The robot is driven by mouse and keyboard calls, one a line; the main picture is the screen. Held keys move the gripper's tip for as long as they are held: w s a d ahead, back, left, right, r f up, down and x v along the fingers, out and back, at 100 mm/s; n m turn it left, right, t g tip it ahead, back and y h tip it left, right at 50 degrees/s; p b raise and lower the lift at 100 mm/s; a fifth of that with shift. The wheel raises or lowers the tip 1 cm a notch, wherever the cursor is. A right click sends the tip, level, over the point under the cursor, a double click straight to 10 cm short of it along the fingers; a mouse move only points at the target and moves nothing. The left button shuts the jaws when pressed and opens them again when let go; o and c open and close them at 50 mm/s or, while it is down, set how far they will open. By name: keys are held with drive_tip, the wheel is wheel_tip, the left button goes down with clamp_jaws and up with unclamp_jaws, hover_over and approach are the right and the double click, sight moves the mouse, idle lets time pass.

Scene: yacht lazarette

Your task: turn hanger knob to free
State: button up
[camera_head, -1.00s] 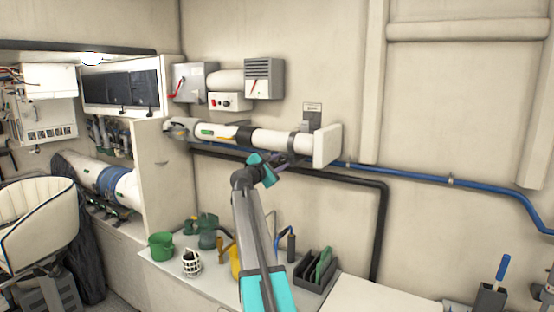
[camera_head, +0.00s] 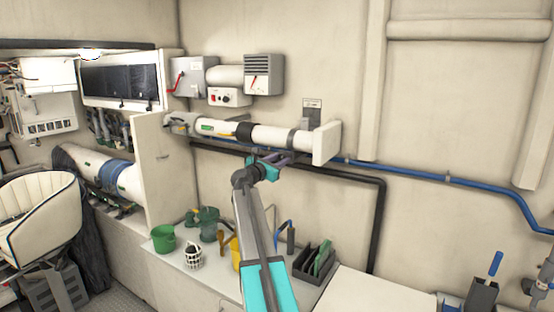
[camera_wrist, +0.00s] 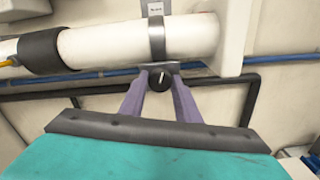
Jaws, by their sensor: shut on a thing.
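The hanger knob (camera_wrist: 160,79) is a small round black knob with a pale pointer line, which stands nearly upright. It sits just below the grey strap (camera_wrist: 156,38) around the white pipe (camera_wrist: 110,45). My gripper (camera_wrist: 159,76) is shut on the knob, with one purple finger at its left and one at its right. In the head view, my gripper (camera_head: 284,159) is under the pipe (camera_head: 273,136), below the strap (camera_head: 292,140); the knob cannot be made out there. The small label plate (camera_head: 312,104) above the pipe is too small to read.
A blue pipe (camera_head: 405,174) and a black pipe (camera_head: 382,225) run along the wall close to my gripper. A white end panel (camera_head: 326,143) stands at the pipe's right end. Below, the bench holds a green bucket (camera_head: 163,239) and a dark divided rack (camera_head: 314,263).

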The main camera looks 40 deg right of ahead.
drive_tip(key=shift+s+d+n+p, duration=0.1)
drive_tip(key=shift+s+n+p, duration=0.05)
drive_tip(key=shift+n+p, duration=0.45)
drive_tip(key=shift+s+d+n+p, duration=0.1)
drive_tip(key=shift+s+n+p, duration=0.05)
drive_tip(key=shift+n+p, duration=0.4)
idle(1.8)
drive_tip(key=o, duration=1)
drive_tip(key=shift+d, duration=0.1)
drive_tip(key=shift+o, duration=0.2)
drive_tip(key=shift+w+a, duration=0.15)
drive_tip(key=shift+a, duration=0.05)
drive_tip(key=b+v, duration=0.5)
drive_tip(key=v, duration=0.8)
drive_tip(key=shift+a, duration=0.35)
